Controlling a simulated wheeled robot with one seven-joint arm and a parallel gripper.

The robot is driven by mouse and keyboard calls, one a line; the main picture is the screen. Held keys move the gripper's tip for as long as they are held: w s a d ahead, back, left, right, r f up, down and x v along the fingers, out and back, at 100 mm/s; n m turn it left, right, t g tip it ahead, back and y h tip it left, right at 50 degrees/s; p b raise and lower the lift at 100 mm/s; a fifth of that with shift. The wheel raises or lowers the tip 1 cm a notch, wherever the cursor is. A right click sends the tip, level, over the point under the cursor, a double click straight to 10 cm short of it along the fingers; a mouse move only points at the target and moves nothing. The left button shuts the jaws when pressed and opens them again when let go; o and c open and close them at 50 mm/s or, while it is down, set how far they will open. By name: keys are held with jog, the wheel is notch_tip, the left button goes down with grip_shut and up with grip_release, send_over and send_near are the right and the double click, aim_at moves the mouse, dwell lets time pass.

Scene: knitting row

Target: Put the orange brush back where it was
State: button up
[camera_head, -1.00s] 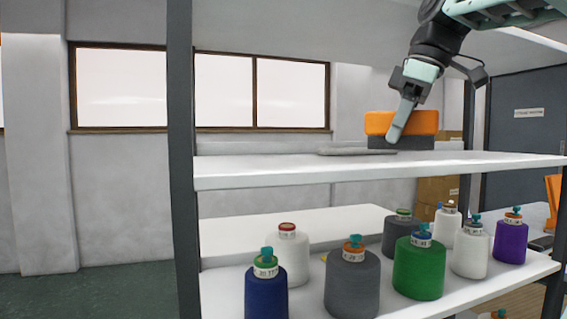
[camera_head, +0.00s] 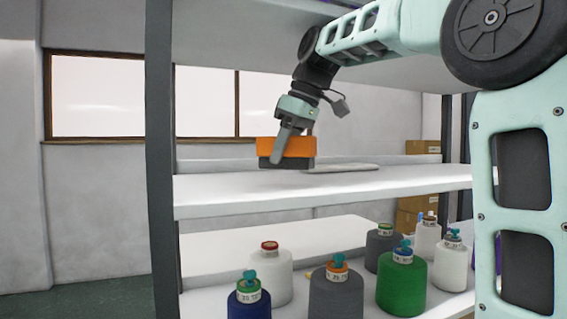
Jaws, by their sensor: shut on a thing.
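The orange brush (camera_head: 302,147) has an orange block top and dark grey bristles. It is at the upper white shelf (camera_head: 400,181), towards the left part of it. My gripper (camera_head: 281,154) comes down from above right and is shut on the brush. One finger shows across the brush's near face; the other is hidden. The bristles are level and close over the shelf top; I cannot tell whether they touch it. A flat grey item (camera_head: 342,167) lies on the shelf just right of the brush.
Several thread cones stand on the lower shelf, among them a green one (camera_head: 402,288), a grey one (camera_head: 335,294) and a blue one (camera_head: 249,308). A dark upright post (camera_head: 160,170) bounds the shelf at left. Another shelf board is overhead. Cardboard boxes (camera_head: 418,205) are behind at right.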

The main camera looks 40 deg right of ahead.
aim_at(284, 166)
jog(key=shift+w+a+f, duration=0.1)
jog(key=shift+f, duration=1.65)
jog(key=o, duration=0.9)
jog(key=shift+r, duration=0.5)
jog(key=shift+s+d+r, duration=0.6)
jog(key=shift+s+r, duration=0.3)
jog(key=shift+s, duration=0.05)
jog(key=s+d, duration=0.1)
jog(key=s, duration=0.2)
jog(key=s+d+b, duration=0.1)
jog(key=s+d, duration=0.1)
jog(key=s, duration=0.1)
jog(key=s+d+b, duration=0.1)
jog(key=s+d, duration=0.1)
jog(key=s, duration=0.1)
jog(key=shift+s+d, duration=0.1)
jog(key=shift+s, duration=0.25)
